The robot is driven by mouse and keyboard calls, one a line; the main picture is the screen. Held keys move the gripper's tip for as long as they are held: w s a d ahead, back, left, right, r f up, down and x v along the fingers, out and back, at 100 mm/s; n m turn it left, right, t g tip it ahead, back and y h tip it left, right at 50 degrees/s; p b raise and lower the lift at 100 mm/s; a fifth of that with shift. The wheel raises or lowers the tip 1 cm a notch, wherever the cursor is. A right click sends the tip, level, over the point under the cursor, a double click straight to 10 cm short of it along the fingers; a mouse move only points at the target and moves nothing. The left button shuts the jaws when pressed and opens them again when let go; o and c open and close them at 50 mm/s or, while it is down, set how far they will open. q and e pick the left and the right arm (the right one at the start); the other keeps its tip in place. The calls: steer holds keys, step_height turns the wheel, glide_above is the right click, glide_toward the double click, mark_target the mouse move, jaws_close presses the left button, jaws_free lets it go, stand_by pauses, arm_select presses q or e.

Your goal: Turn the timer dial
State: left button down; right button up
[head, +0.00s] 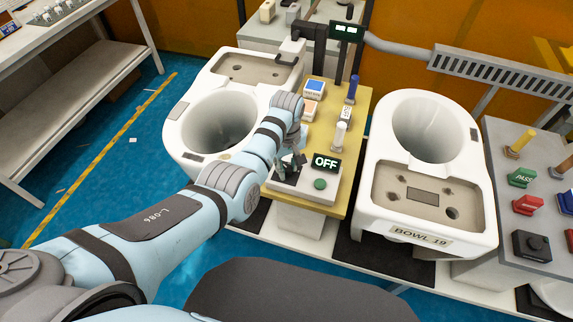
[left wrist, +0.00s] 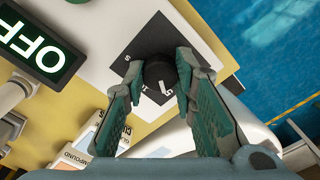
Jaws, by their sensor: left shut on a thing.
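The timer dial (left wrist: 158,76) is a dark round knob with a white mark, set on a black plate with light lettering. In the left wrist view my left gripper (left wrist: 158,82) has a finger on each side of the dial and is shut on it. In the head view my left gripper (head: 289,168) is at the front left of the yellow control stand (head: 355,110), and the dial is hidden behind it. A display reading OFF (head: 327,162) is just right of the gripper and also shows in the left wrist view (left wrist: 38,42). My right gripper is not in view.
A white toilet bowl (head: 218,120) stands left of the stand, and another marked BOWL 19 (head: 420,190) stands right of it. A green button (head: 320,184) and a white-topped post (head: 340,135) are close to the gripper. Coloured stamps (head: 522,177) sit at the far right.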

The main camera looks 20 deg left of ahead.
arm_select(q)
steer(key=shift+r+m, duration=0.1)
steer(key=shift+m, duration=0.2)
steer(key=shift+m+p, duration=0.75)
steer(key=shift+m, duration=0.15)
steer(key=m+p, duration=0.1)
steer(key=m, duration=0.1)
steer(key=shift+m, duration=0.4)
steer(key=m, duration=0.3)
steer(key=shift+p, duration=0.4)
steer(key=shift+m, duration=1.7)
steer(key=c, duration=1.3)
jaws_free()
